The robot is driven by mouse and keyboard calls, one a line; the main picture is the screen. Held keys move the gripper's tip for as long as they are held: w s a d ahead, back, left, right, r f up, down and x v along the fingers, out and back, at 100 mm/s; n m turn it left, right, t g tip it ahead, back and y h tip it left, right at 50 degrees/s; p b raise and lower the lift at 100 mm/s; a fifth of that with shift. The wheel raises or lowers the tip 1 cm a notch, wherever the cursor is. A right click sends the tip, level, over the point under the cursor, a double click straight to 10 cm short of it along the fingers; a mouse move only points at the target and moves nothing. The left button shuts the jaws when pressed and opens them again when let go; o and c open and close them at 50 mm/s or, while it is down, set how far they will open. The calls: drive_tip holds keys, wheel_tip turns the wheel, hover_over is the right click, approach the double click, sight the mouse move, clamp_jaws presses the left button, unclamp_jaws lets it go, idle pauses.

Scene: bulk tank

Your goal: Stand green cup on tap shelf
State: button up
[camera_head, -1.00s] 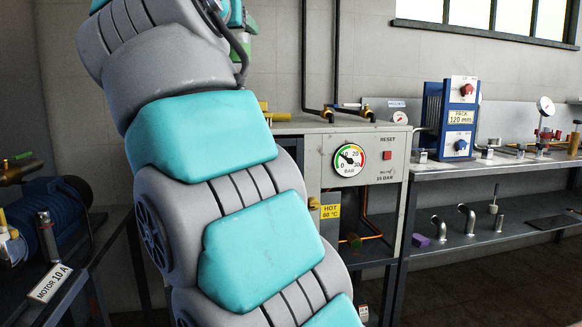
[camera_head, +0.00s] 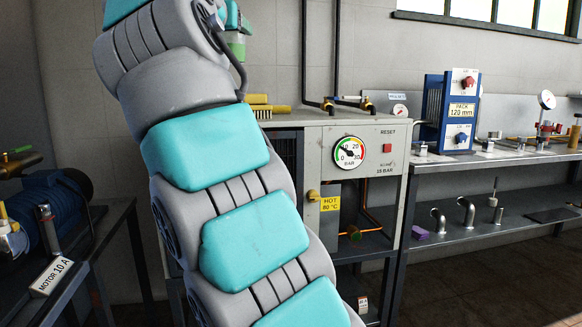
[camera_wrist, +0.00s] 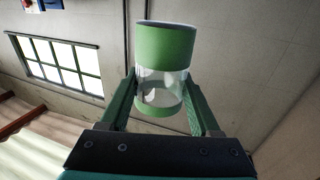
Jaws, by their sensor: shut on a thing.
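The green cup (camera_wrist: 165,48) has green bands at both ends and a clear middle. In the wrist view it sits between the two green fingers of my gripper (camera_wrist: 163,85), which is shut on it. In the head view a small part of the green cup (camera_head: 237,46) shows high up beside my arm, above and left of the grey cabinet. My arm hides most of the gripper there. A yellow tap (camera_head: 313,196) is on the cabinet front beside a HOT 80 °C label. An open bay with a shelf (camera_head: 372,250) lies below it, partly hidden by my arm.
The grey cabinet (camera_head: 400,150) carries a pressure gauge (camera_head: 349,152), with brushes (camera_head: 268,110) and pipes on top. A metal rack (camera_head: 470,165) to the right holds a blue pack unit (camera_head: 450,112) and fittings. A motor bench (camera_head: 60,275) stands at the left.

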drive_tip(key=shift+w+a+f, duration=0.15)
drive_tip(key=shift+w+f, duration=0.05)
drive_tip(key=shift+w, duration=0.2)
drive_tip(key=w+a+f+n+y, duration=0.2)
drive_tip(key=w+f+y, duration=0.1)
drive_tip(key=w+f, duration=0.6)
drive_tip(key=w+a+f+n+y, duration=0.1)
drive_tip(key=w+f+n+y, duration=0.15)
drive_tip(key=w+f, duration=0.65)
drive_tip(key=w+d+f+g+y, duration=0.1)
drive_tip(key=d+f, duration=0.2)
drive_tip(key=f, duration=0.6)
drive_tip(key=w+d+f, duration=0.1)
drive_tip(key=d+f, duration=0.2)
drive_tip(key=f, duration=0.5)
drive_tip(key=s+d+f+m+h, duration=0.1)
drive_tip(key=s+d+f+h, duration=0.1)
drive_tip(key=d+f, duration=0.6)
drive_tip(key=s+d+f+m+t+h, duration=0.1)
drive_tip(key=s+d+f+m+h, duration=0.1)
drive_tip(key=d+f, duration=0.6)
drive_tip(key=s+d+h, duration=0.1)
drive_tip(key=d, duration=0.6)
drive_tip(key=shift+d+f, duration=0.3)
drive_tip(key=shift+d, duration=0.1)
drive_tip(key=shift+a+m, duration=0.1)
drive_tip(key=shift+m, duration=0.15)
